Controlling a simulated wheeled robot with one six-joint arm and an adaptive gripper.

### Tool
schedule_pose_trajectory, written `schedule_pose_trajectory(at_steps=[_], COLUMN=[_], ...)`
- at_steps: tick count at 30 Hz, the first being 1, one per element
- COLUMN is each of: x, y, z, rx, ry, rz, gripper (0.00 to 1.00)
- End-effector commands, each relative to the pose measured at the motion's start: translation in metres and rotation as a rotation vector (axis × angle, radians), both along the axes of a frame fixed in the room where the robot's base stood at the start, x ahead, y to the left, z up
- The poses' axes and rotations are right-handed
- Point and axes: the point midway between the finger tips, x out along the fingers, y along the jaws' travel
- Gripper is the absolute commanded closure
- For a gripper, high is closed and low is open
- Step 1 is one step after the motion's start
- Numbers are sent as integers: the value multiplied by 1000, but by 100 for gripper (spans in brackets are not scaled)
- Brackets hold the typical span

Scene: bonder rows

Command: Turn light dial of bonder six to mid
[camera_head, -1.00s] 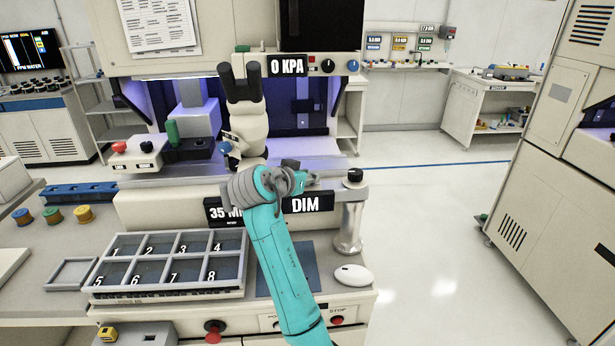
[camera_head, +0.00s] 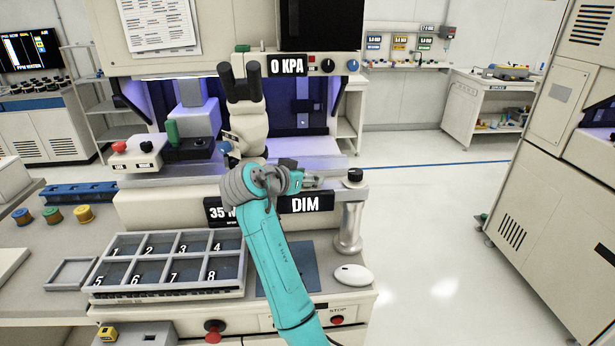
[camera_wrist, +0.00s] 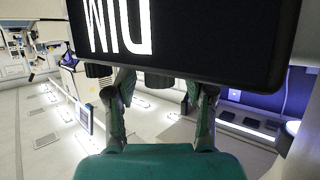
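The bonder (camera_head: 160,207) stands in front of me. A black label reading DIM (camera_head: 306,203) is on its front, right of a partly covered 35 label. In the wrist view the DIM label (camera_wrist: 180,35) appears upside down, large and close. My gripper (camera_head: 314,183) is just above the DIM label in the head view. In the wrist view my gripper (camera_wrist: 165,85) has its two fingers apart, their tips partly hidden by the label. A dark round knob (camera_wrist: 159,80), possibly the light dial, shows between them; contact cannot be told. The dial's pointer is not visible.
A black-topped metal post (camera_head: 348,230) stands right of my gripper. The microscope eyepieces (camera_head: 240,82) rise behind my wrist. The floor at right is clear.

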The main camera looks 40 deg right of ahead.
Motion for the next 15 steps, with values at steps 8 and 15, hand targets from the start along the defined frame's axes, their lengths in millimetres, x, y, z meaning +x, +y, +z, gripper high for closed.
schedule_pose_trajectory(at_steps=[8, 15], x=[-1, -8], y=[5, 36], z=[3, 16], rx=[-1, -1], ry=[-1, -3], rz=[2, 3], gripper=[47, 47])
